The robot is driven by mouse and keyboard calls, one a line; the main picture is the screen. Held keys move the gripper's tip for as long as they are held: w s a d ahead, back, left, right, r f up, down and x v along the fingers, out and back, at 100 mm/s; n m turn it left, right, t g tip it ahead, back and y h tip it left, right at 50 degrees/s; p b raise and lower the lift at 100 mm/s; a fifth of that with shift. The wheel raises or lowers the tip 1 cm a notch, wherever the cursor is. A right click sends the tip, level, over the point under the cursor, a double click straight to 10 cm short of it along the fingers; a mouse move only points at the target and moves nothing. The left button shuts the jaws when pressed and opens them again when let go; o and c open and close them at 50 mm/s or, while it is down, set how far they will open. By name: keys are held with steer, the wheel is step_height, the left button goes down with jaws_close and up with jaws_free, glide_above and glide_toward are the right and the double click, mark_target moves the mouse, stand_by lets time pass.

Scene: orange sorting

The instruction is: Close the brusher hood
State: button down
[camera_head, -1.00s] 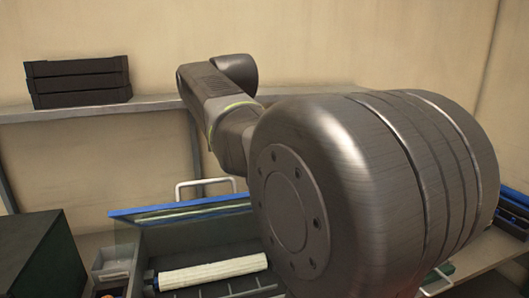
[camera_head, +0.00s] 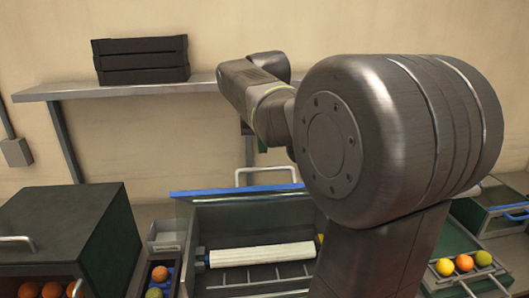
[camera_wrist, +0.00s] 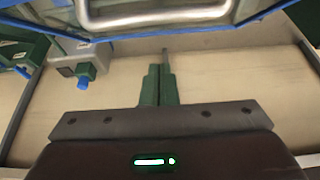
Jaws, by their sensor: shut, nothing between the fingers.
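The brusher (camera_head: 215,282) is an open dark box with a white roller brush (camera_head: 262,255) across it, in the head view. Its hood (camera_head: 215,192), edged in blue, stands raised at the back, with a pale bar handle (camera_head: 266,173) above it. In the wrist view a large metal handle (camera_wrist: 150,17) and blue-edged frame cross the top, ahead of my fingertips. My gripper (camera_wrist: 158,85) has its green fingers together, with nothing between them. A gap shows between fingertips and handle; I cannot tell its depth.
A dark crate (camera_head: 142,60) stands on the wall shelf (camera_head: 75,90). A dark green box (camera_head: 60,225) with oranges below is at left.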

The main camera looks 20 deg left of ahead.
steer(key=shift+s+d+f, duration=0.4)
steer(key=shift+s, duration=0.2)
steer(key=shift+s+d+f, duration=0.35)
steer(key=shift+s, duration=0.25)
steer(key=shift+f, duration=0.1)
